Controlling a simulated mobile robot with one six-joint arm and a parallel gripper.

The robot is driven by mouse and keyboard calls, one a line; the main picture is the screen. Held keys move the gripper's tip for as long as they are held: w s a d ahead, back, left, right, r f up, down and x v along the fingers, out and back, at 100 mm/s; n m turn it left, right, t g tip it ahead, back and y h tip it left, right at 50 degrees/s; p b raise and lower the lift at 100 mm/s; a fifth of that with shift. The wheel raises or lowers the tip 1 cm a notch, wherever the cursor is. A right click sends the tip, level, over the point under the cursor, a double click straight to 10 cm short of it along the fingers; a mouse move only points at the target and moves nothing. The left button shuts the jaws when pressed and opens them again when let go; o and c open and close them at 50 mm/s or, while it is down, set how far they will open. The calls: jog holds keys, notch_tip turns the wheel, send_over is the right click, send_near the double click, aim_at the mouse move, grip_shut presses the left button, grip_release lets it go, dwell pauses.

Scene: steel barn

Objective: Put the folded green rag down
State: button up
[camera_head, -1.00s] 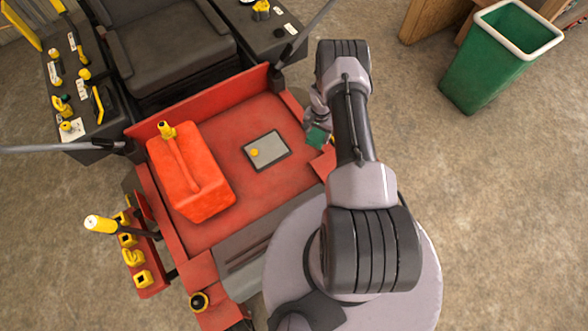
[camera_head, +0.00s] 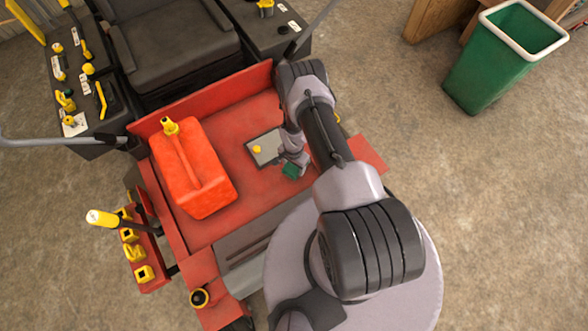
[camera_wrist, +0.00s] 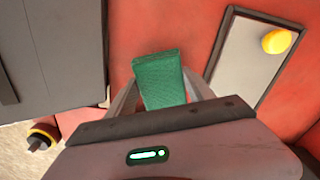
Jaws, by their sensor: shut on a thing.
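The folded green rag (camera_wrist: 159,80) is between the fingers of my gripper (camera_wrist: 160,98) in the wrist view. My gripper is shut on it. In the head view the rag (camera_head: 291,170) shows as a small green patch below my gripper (camera_head: 294,160), over the red floor plate (camera_head: 240,190) of the machine. It is just right of the grey pad with the yellow knob. I cannot tell whether the rag touches the plate or hangs above it.
A red fuel can (camera_head: 193,170) stands on the plate to the left. The grey pad (camera_head: 265,148) with a yellow knob (camera_head: 257,149) lies close to my gripper. A black seat (camera_head: 170,45) is behind. A green bin (camera_head: 500,60) stands on the floor at right.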

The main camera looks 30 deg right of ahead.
notch_tip(320, 180, down, 2)
jog(key=shift+f, duration=0.25)
jog(key=shift+f+b, duration=0.2)
jog(key=shift+b, duration=0.2)
jog(key=o, duration=1.3)
